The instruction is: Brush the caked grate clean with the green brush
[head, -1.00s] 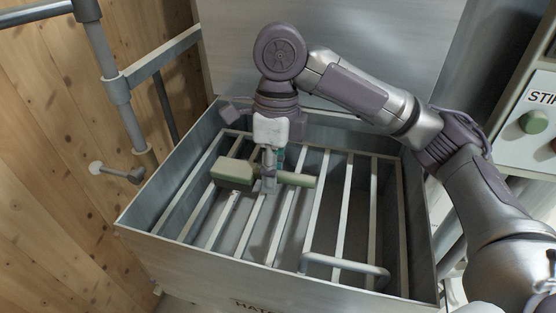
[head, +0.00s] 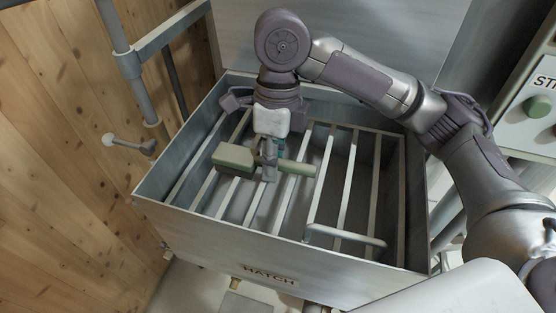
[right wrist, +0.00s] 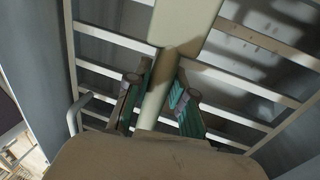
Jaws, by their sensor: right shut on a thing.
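My right gripper (head: 268,168) is shut on the handle of the green brush (head: 233,157), over the left-middle part of the grate (head: 345,185). The brush lies crosswise, its block to the left and its handle (head: 299,168) to the right. In the right wrist view, the handle (right wrist: 156,102) runs between the fingers to the pale block (right wrist: 185,25). The grate is a row of pale bars inside an open metal box. I cannot tell whether the bristles touch the bars. Caking is not clear on the bars. My left gripper is not in view.
The metal box's front wall (head: 205,236) bears a HATCH label (head: 269,275). A bar handle (head: 345,236) stands at the grate's front right. A raised lid (head: 370,35) is behind. A post with a lever (head: 128,144) stands left, a button panel (head: 537,105) right.

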